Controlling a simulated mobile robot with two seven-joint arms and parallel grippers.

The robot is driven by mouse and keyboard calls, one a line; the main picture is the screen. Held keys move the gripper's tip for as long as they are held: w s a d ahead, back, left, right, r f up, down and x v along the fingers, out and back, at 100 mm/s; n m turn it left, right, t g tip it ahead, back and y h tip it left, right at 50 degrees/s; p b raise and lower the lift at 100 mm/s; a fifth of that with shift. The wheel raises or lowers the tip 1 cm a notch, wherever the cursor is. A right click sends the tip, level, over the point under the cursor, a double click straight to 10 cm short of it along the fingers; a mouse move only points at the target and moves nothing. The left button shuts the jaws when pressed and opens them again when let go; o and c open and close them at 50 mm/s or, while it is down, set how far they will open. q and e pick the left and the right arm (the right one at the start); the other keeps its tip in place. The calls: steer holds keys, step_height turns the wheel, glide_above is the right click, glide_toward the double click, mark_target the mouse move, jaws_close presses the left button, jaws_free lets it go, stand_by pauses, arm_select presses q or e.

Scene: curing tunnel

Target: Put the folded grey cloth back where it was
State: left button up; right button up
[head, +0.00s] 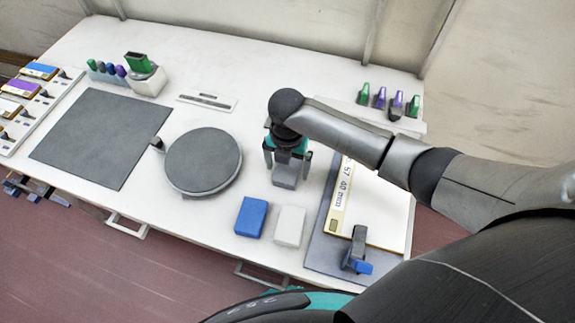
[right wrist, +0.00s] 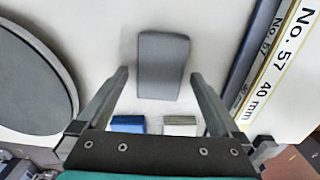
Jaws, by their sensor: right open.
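The folded grey cloth (head: 285,183) lies flat on the white table, right of the round dark disc. My right gripper (head: 287,165) is over it, pointing down. In the right wrist view the cloth (right wrist: 163,66) shows between and beyond the two fingers of my right gripper (right wrist: 158,76). The fingers are spread wide, with a gap on both sides of the cloth, and nothing is held. The gripper hides part of the cloth in the head view. My left gripper is not in view.
A blue folded piece (head: 251,216) and a pale one (head: 290,226) lie near the front edge. The round disc (head: 204,161) and dark mat (head: 100,138) are to the left. A clamped board (head: 385,205) is at right. Small coloured items (head: 380,98) stand behind.

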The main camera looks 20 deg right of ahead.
mark_target(287, 170)
step_height(287, 170, up, 12)
steer(key=p, duration=0.1)
steer(key=shift+f+p, duration=0.2)
steer(key=shift+p, duration=0.2)
